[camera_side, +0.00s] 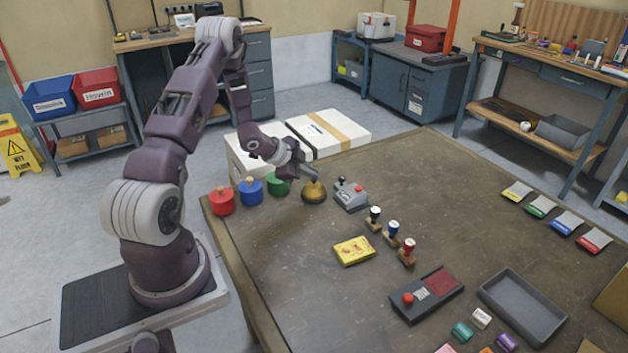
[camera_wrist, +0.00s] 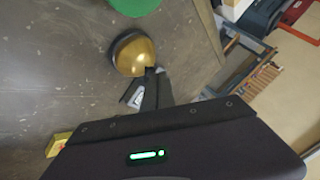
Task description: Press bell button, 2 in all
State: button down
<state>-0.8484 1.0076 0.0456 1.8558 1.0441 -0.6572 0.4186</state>
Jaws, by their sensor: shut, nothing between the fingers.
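The gold dome bell (camera_side: 314,194) stands on the table near its far left side, between a green round block and a grey control box. Its button on top is hidden by my fingers. My gripper (camera_side: 315,179) is shut and empty, with its fingertips at the top of the bell. In the wrist view the bell (camera_wrist: 130,52) shows just beyond my fingertips (camera_wrist: 151,72), which overlap its edge. I cannot tell whether they touch it.
A green block (camera_side: 278,184), a blue block (camera_side: 251,191) and a red block (camera_side: 222,201) stand left of the bell. The grey control box (camera_side: 352,197) with a small lever is close on the right. Several stamps and a yellow box (camera_side: 354,250) stand nearer the front.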

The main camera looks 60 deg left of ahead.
jog(key=shift+f, duration=0.2)
dwell(0.4)
jog(key=shift+r, duration=0.85)
jog(key=shift+r, duration=0.1)
jog(key=shift+r, duration=2.4)
dwell(0.4)
notch_tip(320, 180, up, 4)
jog(key=shift+f, duration=0.1)
